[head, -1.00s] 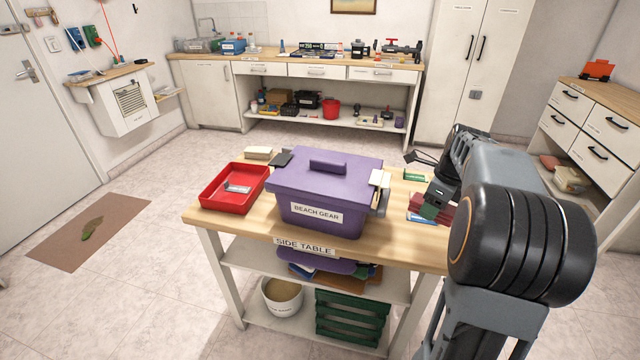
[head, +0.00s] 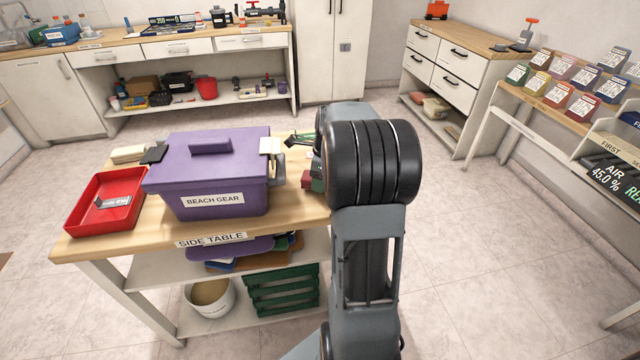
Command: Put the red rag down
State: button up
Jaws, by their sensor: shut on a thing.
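The red rag (head: 307,181) shows only as a small red patch at the right end of the side table (head: 75,247), beside the purple beach gear box (head: 220,200). My gripper (head: 317,174) is mostly hidden behind my own arm, with only a sliver in view at the rag. It is shut on the rag. Most of the rag is hidden, and I cannot tell whether it touches the tabletop.
A red tray (head: 80,216) stands at the table's left end. Pale blocks (head: 128,153) lie behind it. A white bucket (head: 210,300) and a green crate (head: 283,292) stand on the lower shelf. Open floor (head: 480,260) lies to the right, before a shelf of packets (head: 583,107).

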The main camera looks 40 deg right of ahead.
jog(key=shift+f, duration=0.7)
jog(key=shift+f, duration=0.15)
jog(key=o, duration=0.8)
jog(key=shift+o, duration=0.2)
notch_tip(320, 180, up, 12)
jog(key=s+d+p, duration=0.1)
jog(key=p, duration=0.1)
jog(key=shift+s+p, duration=0.15)
jog(key=shift+p, duration=0.15)
jog(key=shift+d, duration=0.1)
